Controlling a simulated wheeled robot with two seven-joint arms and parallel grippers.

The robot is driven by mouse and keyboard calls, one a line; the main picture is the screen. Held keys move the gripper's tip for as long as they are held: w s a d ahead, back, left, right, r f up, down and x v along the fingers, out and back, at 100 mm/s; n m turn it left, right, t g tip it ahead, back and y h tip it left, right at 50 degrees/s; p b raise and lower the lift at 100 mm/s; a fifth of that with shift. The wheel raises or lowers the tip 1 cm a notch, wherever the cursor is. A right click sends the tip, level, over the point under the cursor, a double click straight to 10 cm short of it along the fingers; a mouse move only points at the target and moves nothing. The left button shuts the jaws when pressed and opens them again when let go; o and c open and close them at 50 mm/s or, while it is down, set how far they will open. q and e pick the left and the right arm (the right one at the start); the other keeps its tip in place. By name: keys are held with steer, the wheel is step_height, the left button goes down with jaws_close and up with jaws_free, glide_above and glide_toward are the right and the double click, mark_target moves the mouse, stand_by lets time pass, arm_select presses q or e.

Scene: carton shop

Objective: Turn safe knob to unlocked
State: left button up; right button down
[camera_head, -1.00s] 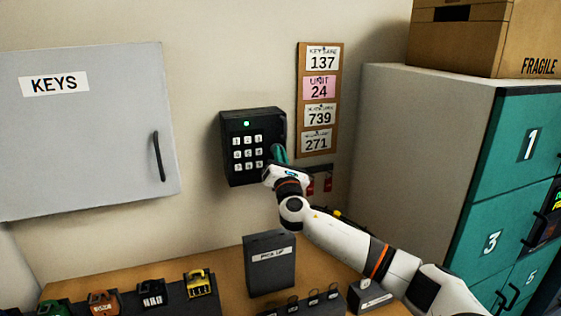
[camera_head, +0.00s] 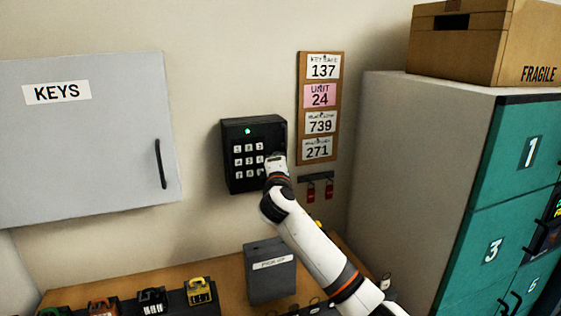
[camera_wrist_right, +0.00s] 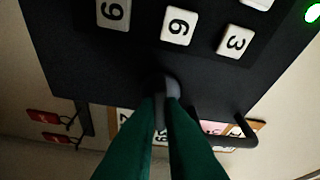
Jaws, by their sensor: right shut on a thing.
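The safe (camera_head: 230,180) is a black wall box with white number keys and a lit green light at the top. It fills the upper part of the right wrist view (camera_wrist_right: 130,65). The knob (camera_wrist_right: 171,86) is a small grey piece on the safe's face beside the 6 key. My right gripper (camera_wrist_right: 165,98) has its green fingers closed together on the knob. In the head view the right gripper (camera_head: 274,158) covers the safe's right side and hides the knob. My left gripper is not in view.
A board of number cards (camera_head: 320,108) hangs right of the safe, with red tags (camera_head: 320,191) below. A grey KEYS cabinet (camera_head: 85,130) is on the left and teal lockers (camera_head: 510,190) on the right. A pick-up box (camera_head: 270,275) stands on the counter below.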

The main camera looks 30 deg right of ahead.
steer(key=shift+m+g+p, duration=0.35)
steer(key=shift+m+g, duration=0.15)
steer(key=shift+m, duration=0.6)
steer(key=c, duration=1.5)
jaws_free()
steer(key=shift+c, duration=0.2)
steer(key=b+v, duration=0.3)
steer(key=v, duration=0.9)
